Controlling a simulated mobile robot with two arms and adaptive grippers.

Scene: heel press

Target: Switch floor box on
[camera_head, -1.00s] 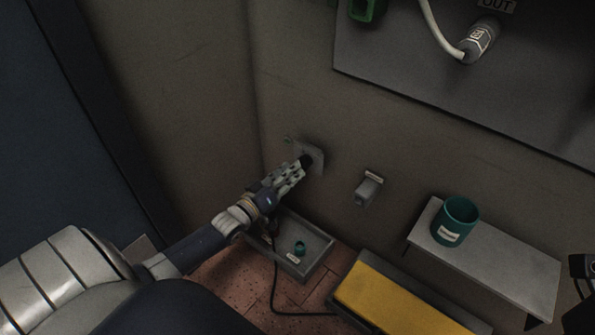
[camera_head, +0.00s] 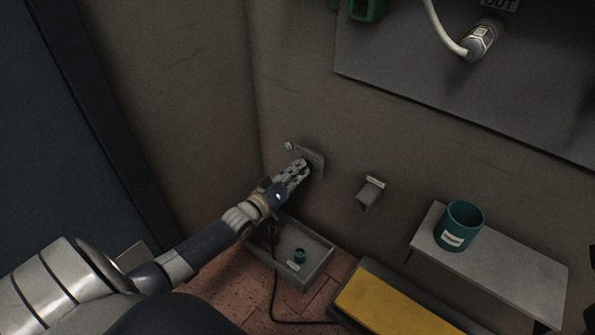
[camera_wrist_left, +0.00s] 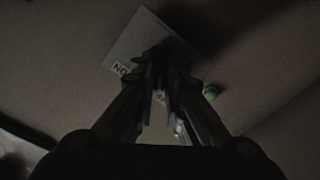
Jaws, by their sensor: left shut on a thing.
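A small grey plate (camera_head: 318,163) is on the wall near the corner, with a small green lamp (camera_head: 289,146) at its upper left. The lamp also shows in the left wrist view (camera_wrist_left: 210,92), right of the fingers. There the plate (camera_wrist_left: 140,38) carries a white label (camera_wrist_left: 120,68) reading "NO" in the picture, perhaps "ON" upside down. My left gripper (camera_head: 303,168) reaches the plate and is shut on a dark part at it, mostly hidden by the fingers. The dark wrist view does not show that part clearly. My right gripper is not in view.
Below my left arm a grey tray (camera_head: 322,272) holds a small teal item (camera_head: 300,255). A grey wall bracket (camera_head: 368,195) is to the right. A teal cup (camera_head: 462,222) stands on a grey shelf (camera_head: 510,270). A yellow-topped pedal (camera_head: 400,305) and a black cable (camera_head: 274,300) lie low down.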

